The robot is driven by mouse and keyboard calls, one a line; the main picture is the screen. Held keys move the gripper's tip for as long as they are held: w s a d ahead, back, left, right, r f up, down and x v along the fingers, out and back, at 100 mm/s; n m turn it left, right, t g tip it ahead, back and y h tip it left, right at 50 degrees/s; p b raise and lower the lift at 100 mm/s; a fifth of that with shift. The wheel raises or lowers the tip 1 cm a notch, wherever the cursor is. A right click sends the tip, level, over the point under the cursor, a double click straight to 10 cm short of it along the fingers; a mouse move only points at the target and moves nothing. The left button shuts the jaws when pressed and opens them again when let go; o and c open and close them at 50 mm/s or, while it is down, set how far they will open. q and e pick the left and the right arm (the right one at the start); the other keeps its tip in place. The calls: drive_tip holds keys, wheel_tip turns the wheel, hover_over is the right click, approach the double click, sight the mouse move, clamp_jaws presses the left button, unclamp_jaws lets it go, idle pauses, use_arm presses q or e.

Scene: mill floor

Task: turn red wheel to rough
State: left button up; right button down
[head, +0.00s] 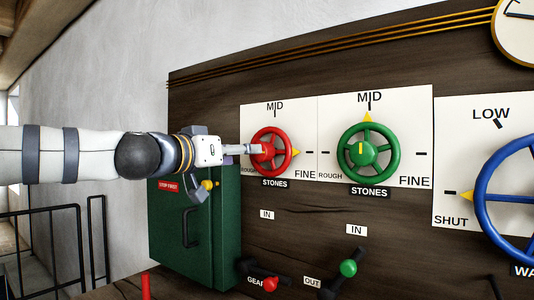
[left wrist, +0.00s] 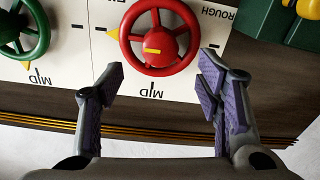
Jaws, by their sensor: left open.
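The red wheel (head: 265,138) is mounted on a white dial plate on the dark panel, above a STONES label. Its yellow pointer (head: 295,152) points right, on the FINE side; ROUGH is at lower left and MID at the top. In the left wrist view the picture is upside down, with the red wheel (left wrist: 159,42) and its pointer (left wrist: 113,34) to the left. My left gripper (left wrist: 160,80) is open and empty, its purple-padded fingers spread on either side of the wheel's width. In the head view, the left gripper (head: 252,149) overlaps the wheel's left side; contact cannot be told.
A green wheel (head: 380,133) with its pointer at MID stands close right of the red one. A blue wheel (head: 485,200) is farther right. A green box (head: 215,240) juts out below my left arm. Red-knobbed (head: 270,284) and green-knobbed (head: 348,268) levers are below.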

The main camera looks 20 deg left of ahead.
use_arm(q)
drive_tip(key=x, duration=0.9)
drive_tip(key=shift+f, duration=0.15)
drive_tip(key=c, duration=1.2)
